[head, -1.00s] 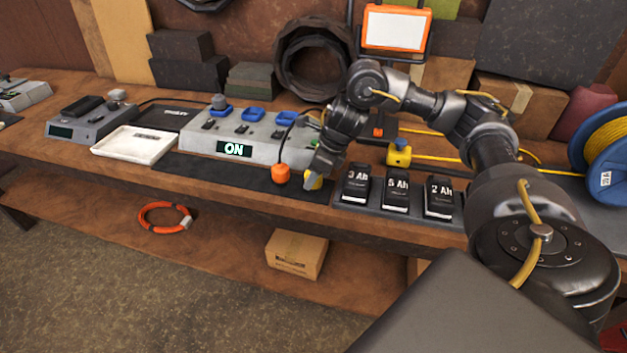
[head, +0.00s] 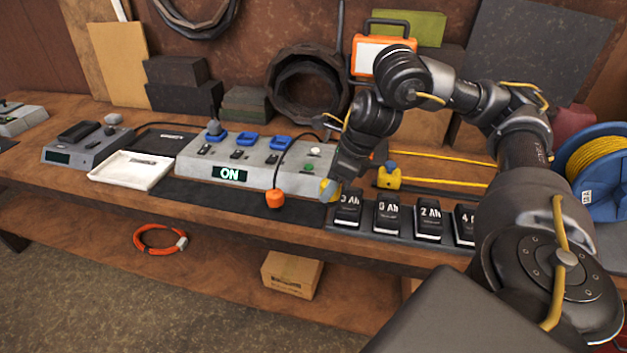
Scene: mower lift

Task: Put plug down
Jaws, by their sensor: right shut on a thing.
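My right gripper (head: 331,190) comes in from the right and is shut on a yellow plug (head: 326,188), mostly hidden by the fingers. It is over the bench, just left of and behind the leftmost battery (head: 347,210). I cannot tell whether the plug touches the bench. A grey power station (head: 258,160) with blue sockets and an "ON" display stands left of the gripper. An orange plug (head: 276,199) on a black cord lies in front of it on the dark mat (head: 235,196). My left gripper is out of view.
Several black batteries (head: 388,214) stand in a row at the bench front. A yellow and blue connector (head: 389,177) sits behind them. A blue cable reel (head: 597,175) is at the right. A white tray (head: 130,170) is at the left. The dark mat has free room.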

